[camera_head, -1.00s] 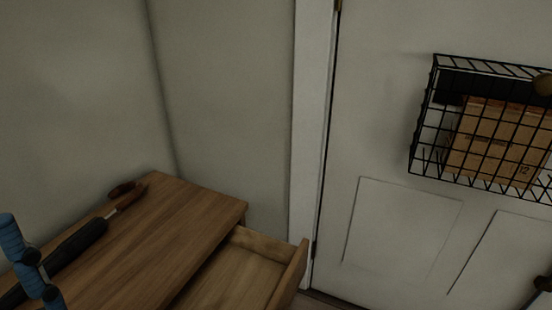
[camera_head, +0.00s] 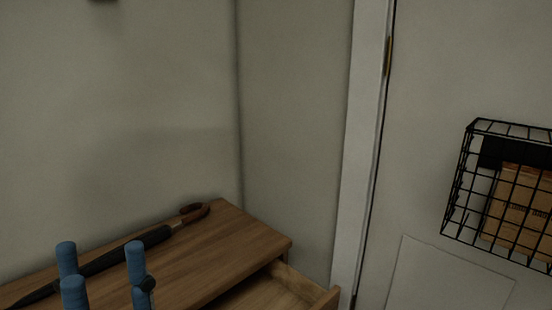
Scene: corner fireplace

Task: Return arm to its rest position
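My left gripper (camera_head: 102,262) shows at the bottom left, with its blue fingers pointing up and spread apart. Its fingers are open, and no object shows held between them. They stand in front of the wooden cabinet and partly overlap the view of its top. A closed dark umbrella (camera_head: 155,237) with a curved brown handle lies along the back of the cabinet top, behind the fingers. My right gripper is out of view.
The wooden cabinet (camera_head: 235,248) stands in the wall corner with its drawer (camera_head: 272,291) pulled open. A white door (camera_head: 440,80) is at the right. A black wire basket (camera_head: 458,215) holding a cardboard box (camera_head: 520,205) hangs on it. Bare walls lie above the cabinet.

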